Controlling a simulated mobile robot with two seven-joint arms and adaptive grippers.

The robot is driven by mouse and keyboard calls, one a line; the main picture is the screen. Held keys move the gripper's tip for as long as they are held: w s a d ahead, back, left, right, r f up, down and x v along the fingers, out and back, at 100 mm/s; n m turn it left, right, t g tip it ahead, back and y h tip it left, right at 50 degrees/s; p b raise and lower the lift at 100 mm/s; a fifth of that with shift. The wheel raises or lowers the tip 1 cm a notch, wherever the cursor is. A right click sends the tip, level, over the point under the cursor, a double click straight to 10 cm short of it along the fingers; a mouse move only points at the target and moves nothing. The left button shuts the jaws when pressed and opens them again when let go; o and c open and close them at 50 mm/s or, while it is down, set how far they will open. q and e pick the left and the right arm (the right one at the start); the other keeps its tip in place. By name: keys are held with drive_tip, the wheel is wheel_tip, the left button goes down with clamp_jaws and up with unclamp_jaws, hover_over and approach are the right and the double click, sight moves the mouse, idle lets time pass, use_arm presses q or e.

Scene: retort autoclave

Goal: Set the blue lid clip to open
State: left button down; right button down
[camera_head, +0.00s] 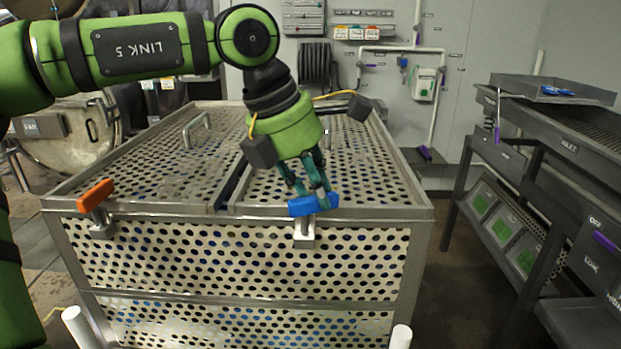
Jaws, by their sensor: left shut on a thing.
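The blue lid clip (302,207) is on the front rim of a perforated metal crate (425,214), right of the middle. Its blue handle lies roughly level across the rim, tilted a little, above a metal bracket. My left gripper (322,199) reaches down from above with its teal fingers on the right part of the handle, and it is shut on it. The fingers hide part of the handle. An orange lid clip (96,195) sits at the left end of the same rim. My right gripper is not in view.
The crate's perforated lid panels have a handle (197,128) at the back left. A metal table (497,148) with a tray (553,90) stands at the right. Open floor lies between crate and table. White posts (400,337) stand at the crate's near corners.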

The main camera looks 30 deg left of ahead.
use_arm(q)
drive_tip(key=m, duration=0.1)
drive_tip(key=m+p, duration=0.1)
drive_tip(key=m+g+h, duration=0.1)
drive_tip(key=shift+s+d+m+p, duration=0.15)
drive_tip(key=shift+d+m+p, duration=0.1)
drive_tip(key=shift+m+p, duration=0.15)
drive_tip(key=shift+s+d+f+m, duration=0.1)
drive_tip(key=shift+m, duration=0.5)
drive_tip(key=shift+f+g, duration=0.1)
drive_tip(key=shift+g, duration=0.2)
drive_tip(key=c, duration=1)
unclamp_jaws()
drive_tip(key=shift+c, duration=0.2)
drive_tip(key=shift+d, duration=0.15)
drive_tip(key=shift+a+r+p, duration=0.25)
drive_tip(key=shift+r+p, duration=0.05)
drive_tip(key=shift+r, duration=0.25)
drive_tip(key=v, duration=1.1)
